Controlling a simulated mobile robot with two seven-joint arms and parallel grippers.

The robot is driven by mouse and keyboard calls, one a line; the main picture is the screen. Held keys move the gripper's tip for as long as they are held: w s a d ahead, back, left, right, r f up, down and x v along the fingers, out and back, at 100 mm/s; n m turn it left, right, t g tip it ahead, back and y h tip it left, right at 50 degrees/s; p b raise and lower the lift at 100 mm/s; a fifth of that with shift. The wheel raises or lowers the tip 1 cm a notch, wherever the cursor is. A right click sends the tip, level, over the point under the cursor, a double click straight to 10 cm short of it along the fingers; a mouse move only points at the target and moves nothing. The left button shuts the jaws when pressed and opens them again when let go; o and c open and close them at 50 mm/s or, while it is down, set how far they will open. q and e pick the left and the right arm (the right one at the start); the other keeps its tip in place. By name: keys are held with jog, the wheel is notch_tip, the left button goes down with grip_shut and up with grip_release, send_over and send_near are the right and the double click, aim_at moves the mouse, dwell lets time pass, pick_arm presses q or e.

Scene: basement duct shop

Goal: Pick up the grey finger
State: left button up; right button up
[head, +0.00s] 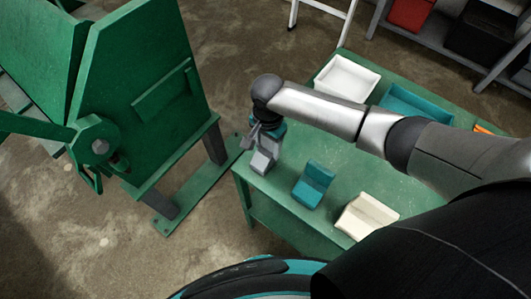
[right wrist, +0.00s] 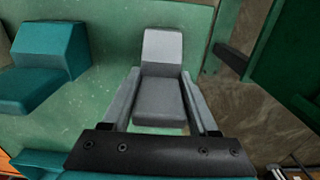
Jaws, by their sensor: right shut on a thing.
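The grey finger (head: 263,160) is a stepped grey block at the left corner of the green table (head: 345,160). My right gripper (head: 263,138) comes down over it from above and is shut on it. In the right wrist view, the grey finger (right wrist: 160,100) sits between the two jaws (right wrist: 161,76), one against each side, with its lighter stepped end beyond the tips. I cannot tell whether its underside touches the table. My left gripper is not in view.
A teal finger (head: 313,184) and a cream finger (head: 366,216) stand to the right on the table. A white tray (head: 346,77) and a teal tray (head: 412,104) lie behind my right arm. A large green machine (head: 140,75) stands left of the table, across a floor gap.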

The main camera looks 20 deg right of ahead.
grip_shut()
jog(key=shift+r, duration=0.15)
